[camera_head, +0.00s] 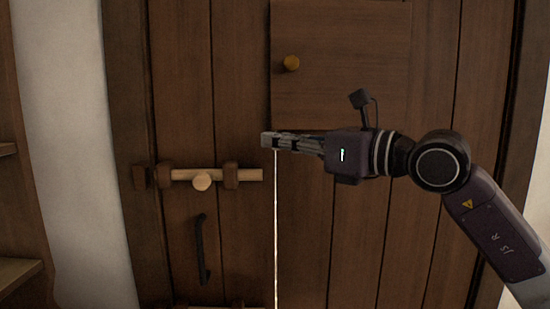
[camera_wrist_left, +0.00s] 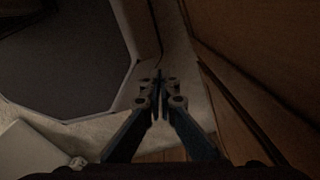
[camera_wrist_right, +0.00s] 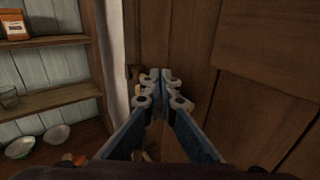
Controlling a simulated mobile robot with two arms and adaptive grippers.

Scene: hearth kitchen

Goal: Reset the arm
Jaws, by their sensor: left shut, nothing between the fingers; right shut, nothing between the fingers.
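My right arm comes in from the right in the head view. Its gripper (camera_head: 270,140) is shut and empty in front of the wooden door (camera_head: 350,230), a little above and right of the bolt's end. In the right wrist view the shut fingertips (camera_wrist_right: 160,76) point along the door. My left gripper shows only in the left wrist view (camera_wrist_left: 160,80), shut and empty, with brown wood to its right.
A black handle (camera_head: 202,248) is below the bolt. A light line shows at the seam under my right gripper. Shelves (camera_wrist_right: 50,102) with bowls (camera_wrist_right: 56,136) stand left in the right wrist view.

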